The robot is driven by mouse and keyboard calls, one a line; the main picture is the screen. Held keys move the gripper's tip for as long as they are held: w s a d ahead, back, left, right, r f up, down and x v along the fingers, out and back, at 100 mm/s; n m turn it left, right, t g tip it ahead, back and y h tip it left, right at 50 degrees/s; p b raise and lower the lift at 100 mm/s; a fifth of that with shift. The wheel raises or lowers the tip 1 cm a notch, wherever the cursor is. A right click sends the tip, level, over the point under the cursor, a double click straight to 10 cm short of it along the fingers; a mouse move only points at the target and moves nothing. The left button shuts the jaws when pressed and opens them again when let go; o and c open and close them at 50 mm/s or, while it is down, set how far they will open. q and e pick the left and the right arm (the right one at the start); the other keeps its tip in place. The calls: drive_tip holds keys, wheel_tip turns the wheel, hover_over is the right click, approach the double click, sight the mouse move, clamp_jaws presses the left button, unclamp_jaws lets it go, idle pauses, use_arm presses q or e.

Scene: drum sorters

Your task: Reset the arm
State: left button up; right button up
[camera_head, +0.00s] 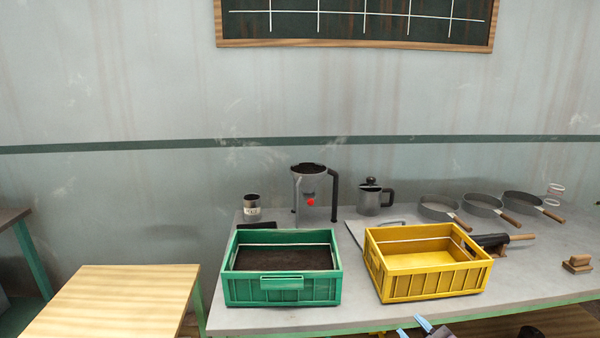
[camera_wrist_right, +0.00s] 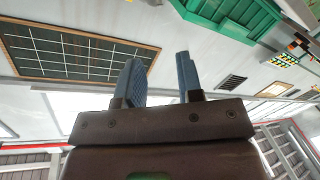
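My right gripper (camera_head: 413,328) shows at the bottom edge of the head view, in front of the table's front edge and below the yellow crate. Only its blue fingertips and part of the grey body are in the picture. In the right wrist view its two blue fingers (camera_wrist_right: 158,80) stand apart with nothing between them. That view looks toward the wall and ceiling area, with the chalkboard (camera_wrist_right: 78,53) at the upper left. My left gripper is in neither view.
The grey table (camera_head: 370,305) holds a green crate (camera_head: 282,294) with dark contents and a yellow crate (camera_head: 436,283) that looks empty. A wooden table (camera_head: 115,300) stands left.

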drive_tip(key=s+d+f+m+g+h, duration=0.2)
drive_tip(key=s+f+m, duration=0.2)
drive_tip(key=s+f, duration=0.5)
drive_tip(key=s+d+f+m+g+h, duration=0.3)
drive_tip(key=s+f, duration=0.6)
drive_tip(key=s, duration=0.7)
drive_tip(key=shift+s+f+m+g+p, duration=0.3)
drive_tip(key=shift+f+m, duration=0.1)
drive_tip(key=shift+m, duration=0.6)
